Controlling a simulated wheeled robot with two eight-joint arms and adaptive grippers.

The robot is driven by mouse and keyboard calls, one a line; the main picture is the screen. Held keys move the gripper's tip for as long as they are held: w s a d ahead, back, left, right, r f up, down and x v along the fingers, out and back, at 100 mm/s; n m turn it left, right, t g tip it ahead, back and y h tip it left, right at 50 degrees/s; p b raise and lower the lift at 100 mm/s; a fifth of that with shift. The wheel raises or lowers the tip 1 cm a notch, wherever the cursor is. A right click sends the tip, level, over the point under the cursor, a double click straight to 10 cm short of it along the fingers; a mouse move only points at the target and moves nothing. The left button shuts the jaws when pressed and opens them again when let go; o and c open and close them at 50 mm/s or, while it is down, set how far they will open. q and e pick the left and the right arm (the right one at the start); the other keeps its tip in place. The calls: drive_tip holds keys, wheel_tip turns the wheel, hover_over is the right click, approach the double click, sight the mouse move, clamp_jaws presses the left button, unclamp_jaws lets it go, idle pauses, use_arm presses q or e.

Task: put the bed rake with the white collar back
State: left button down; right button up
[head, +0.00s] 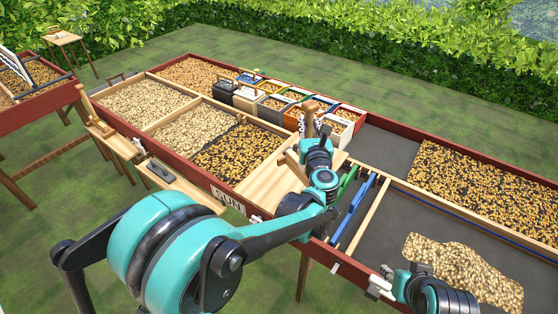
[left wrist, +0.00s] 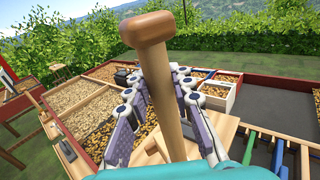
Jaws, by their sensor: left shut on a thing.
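My left gripper (head: 318,132) is shut on an upright wooden handle (head: 309,112) with a wider knob at its top. In the left wrist view the handle (left wrist: 160,85) stands between the two fingers of that gripper (left wrist: 161,100). It is held over the light wooden board (head: 262,184) in the drying bed. The lower end is hidden by the gripper and arm, so I cannot see a white collar or the rake head. My right gripper (head: 420,274) is at the bottom right, near a pale bean heap (head: 465,268); its fingers are not clear.
A green bar (head: 346,183) and a blue bar (head: 365,198) lie right of the board. Several bean boxes (head: 270,108) stand behind it. The red bed frame (head: 196,172) runs along the front. A bare dark section (head: 382,145) lies at the back right.

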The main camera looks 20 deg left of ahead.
use_arm(q)
drive_tip(key=w+a+f+b, duration=0.3)
drive_tip(key=a+f+b, duration=0.1)
drive_tip(key=a+f, duration=0.6)
drive_tip(key=shift+w+f, duration=0.15)
drive_tip(key=shift+w, duration=0.1)
drive_tip(key=shift+f, duration=0.1)
drive_tip(key=c, duration=1.3)
unclamp_jaws()
